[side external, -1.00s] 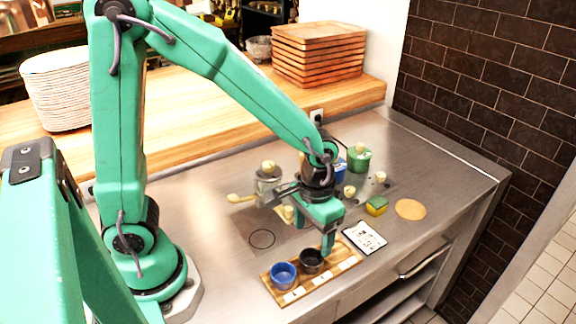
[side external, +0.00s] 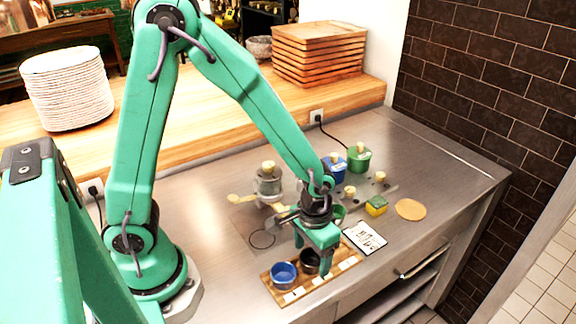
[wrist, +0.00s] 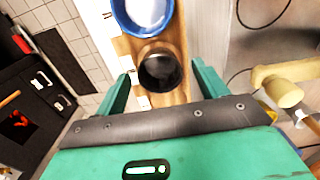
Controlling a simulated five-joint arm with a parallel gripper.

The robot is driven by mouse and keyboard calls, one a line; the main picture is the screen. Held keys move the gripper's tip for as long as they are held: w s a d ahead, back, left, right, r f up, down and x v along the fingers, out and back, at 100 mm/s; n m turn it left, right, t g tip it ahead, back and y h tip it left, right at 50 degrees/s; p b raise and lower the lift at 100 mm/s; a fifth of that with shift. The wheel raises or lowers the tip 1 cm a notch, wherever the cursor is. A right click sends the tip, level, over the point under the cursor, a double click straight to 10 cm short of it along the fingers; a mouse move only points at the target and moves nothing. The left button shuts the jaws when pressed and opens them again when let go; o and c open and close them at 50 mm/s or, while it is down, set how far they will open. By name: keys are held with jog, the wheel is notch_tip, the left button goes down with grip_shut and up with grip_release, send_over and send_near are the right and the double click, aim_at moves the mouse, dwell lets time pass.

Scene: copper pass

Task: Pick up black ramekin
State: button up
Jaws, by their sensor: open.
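The black ramekin (side external: 308,263) stands upright on a small wooden board (side external: 269,282), next to a blue ramekin (side external: 283,274). My gripper (side external: 312,258) is open and points down over the black ramekin, partly hiding it in the side view. One finger shows just to the right of the ramekin there. In the wrist view, the black ramekin (wrist: 160,70) lies in the gap between the two open fingers of my gripper (wrist: 162,74), with space on both sides. I cannot tell exactly how high the fingertips are above the board.
The blue ramekin also shows in the wrist view (wrist: 143,12), close beside the black one. A white card (side external: 364,238) lies right of the board. Several knobbed containers, including a green one (side external: 358,159), stand behind. A tan disc (side external: 410,209) lies on the steel counter.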

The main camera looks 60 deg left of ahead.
jog(key=shift+f, duration=0.45)
jog(key=c, duration=1.1)
